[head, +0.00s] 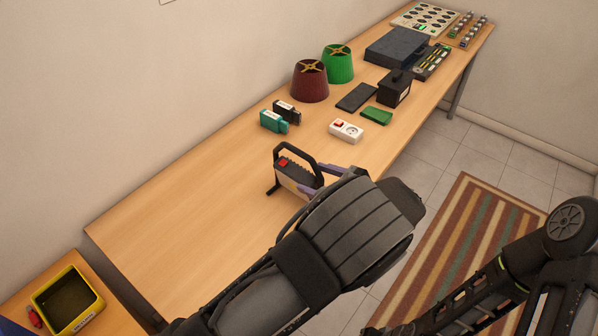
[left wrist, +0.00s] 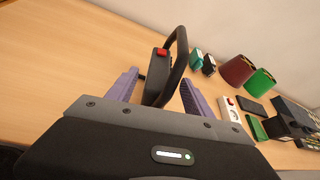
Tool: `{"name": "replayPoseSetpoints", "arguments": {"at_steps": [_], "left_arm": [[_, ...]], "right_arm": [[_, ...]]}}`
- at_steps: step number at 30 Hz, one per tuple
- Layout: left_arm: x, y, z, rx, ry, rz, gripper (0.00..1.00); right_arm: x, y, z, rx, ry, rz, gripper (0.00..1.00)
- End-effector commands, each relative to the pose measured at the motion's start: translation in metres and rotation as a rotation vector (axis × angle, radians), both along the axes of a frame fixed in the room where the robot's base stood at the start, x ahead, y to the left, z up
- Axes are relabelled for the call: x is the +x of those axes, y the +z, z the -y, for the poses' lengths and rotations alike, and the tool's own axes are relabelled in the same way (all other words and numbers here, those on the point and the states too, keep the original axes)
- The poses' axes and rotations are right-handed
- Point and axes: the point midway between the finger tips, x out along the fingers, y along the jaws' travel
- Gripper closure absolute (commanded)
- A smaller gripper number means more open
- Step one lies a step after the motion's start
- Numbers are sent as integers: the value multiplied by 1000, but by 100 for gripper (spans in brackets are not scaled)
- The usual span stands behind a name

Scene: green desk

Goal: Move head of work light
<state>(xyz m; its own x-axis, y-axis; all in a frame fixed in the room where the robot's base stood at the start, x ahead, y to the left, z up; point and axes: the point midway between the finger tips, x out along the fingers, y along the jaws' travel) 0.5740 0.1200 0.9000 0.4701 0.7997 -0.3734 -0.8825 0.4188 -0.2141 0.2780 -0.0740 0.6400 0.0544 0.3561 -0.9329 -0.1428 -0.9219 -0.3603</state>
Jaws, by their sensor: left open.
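The work light (head: 296,174) stands on the wooden desk, with a dark body, a black looped handle and a red button. My left gripper (head: 332,178) is at its near right side, and the forearm hides part of the light. In the left wrist view the work light (left wrist: 160,75) sits between the two purple fingers of the left gripper (left wrist: 157,95). The fingers are apart on either side of it; I cannot tell whether either touches it. My right arm (head: 490,285) shows at the lower right, but its gripper is not visible.
A white socket (head: 346,130), teal and black boxes (head: 274,121), a red lampshade (head: 309,82) and a green lampshade (head: 338,64) stand beyond the light. A yellow bin (head: 68,300) is at lower left. The desk (head: 190,200) left of the light is clear.

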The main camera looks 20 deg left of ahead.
Motion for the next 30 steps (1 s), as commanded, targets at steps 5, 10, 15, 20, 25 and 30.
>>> {"name": "replayPoseSetpoints", "arguments": {"at_steps": [5,10,15,20,25,30], "left_arm": [[12,-9,-23,2,4,-2,40],[24,-18,-43,1,3,-1,40],[30,-23,-52,0,1,0,40],[30,-24,-52,-1,0,0,40],[30,-24,-52,-1,0,0,46],[30,-24,-52,-1,1,-1,60]], "right_arm": [[-1,7,0,-2,-1,-2,64],[-1,11,1,-2,-1,-4,64],[-2,12,1,-3,-2,-4,64],[-2,11,1,-3,-1,-5,64],[-2,11,1,-3,-1,-5,64],[-2,11,1,-3,-1,-5,64]]}}
